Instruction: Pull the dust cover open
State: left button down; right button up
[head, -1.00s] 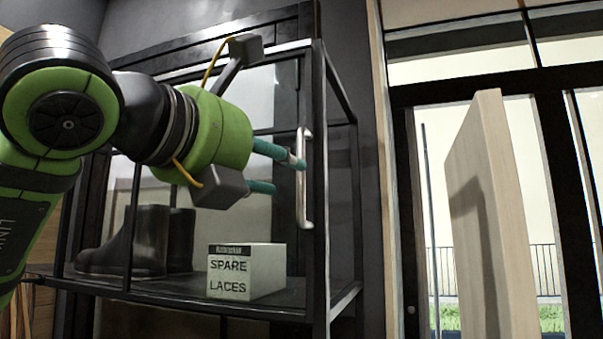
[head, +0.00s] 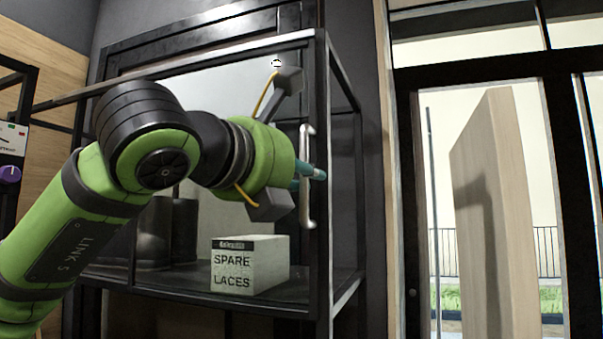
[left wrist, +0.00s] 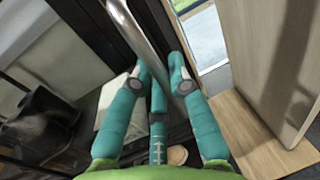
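The dust cover (head: 215,95) is a clear front panel in a black frame on the cabinet. It looks closed. A silver upright bar handle (head: 307,205) sits near its right edge. My left gripper (head: 310,172) is at the middle of this handle. In the left wrist view the handle (left wrist: 150,40) runs between the teal fingers of the left gripper (left wrist: 158,78), whose tips converge on it from both sides. The fingers look shut on the bar; exact contact is partly hidden. My right gripper is in neither view.
Inside the cabinet stand a white box marked SPARE LACES (head: 250,266) and dark boots (head: 155,235), partly behind my arm. A pale wooden panel (head: 490,200) stands to the right, in front of a glazed door. There is open space between cabinet and panel.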

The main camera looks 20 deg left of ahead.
pick_arm(q)
jog(key=shift+a, duration=0.1)
jog(key=w+a+p, duration=0.1)
jog(key=a+p, duration=0.3)
jog(key=a, duration=2.6)
jog(key=shift+a, duration=0.15)
jog(key=c, duration=1.2)
grip_release()
jog(key=shift+o, duration=0.2)
jog(key=v, duration=1.2)
